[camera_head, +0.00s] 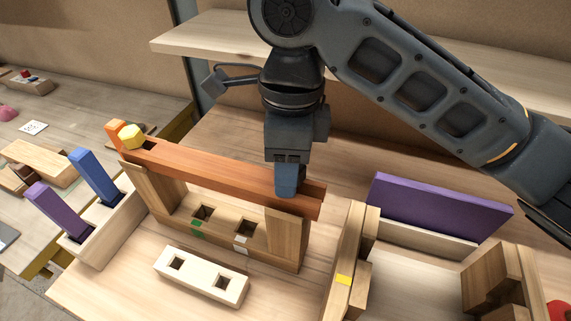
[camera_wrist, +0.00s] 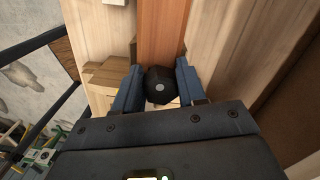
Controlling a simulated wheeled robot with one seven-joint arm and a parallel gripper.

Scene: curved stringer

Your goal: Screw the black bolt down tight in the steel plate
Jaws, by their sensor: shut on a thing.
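The black bolt (camera_wrist: 160,84) shows in the wrist view as a dark faceted head with a pale spot on top. It sits between the two blue fingers of my gripper (camera_wrist: 160,72), at the near end of a reddish wooden beam (camera_wrist: 162,30). My gripper (camera_head: 287,186) is shut on it and points down over the right end of the beam (camera_head: 215,172) in the head view, where the fingers hide the bolt. The bolt's shank is hidden, so I cannot tell how deep it sits. I make out no steel plate in either view.
The beam rests on wooden uprights (camera_head: 288,238). A yellow hex head (camera_head: 131,136) and an orange block (camera_head: 116,132) are at its left end. A pale two-hole block (camera_head: 201,276) lies in front. Purple (camera_head: 52,207) and blue (camera_head: 95,172) pegs stand left; a purple board (camera_head: 440,208) stands right.

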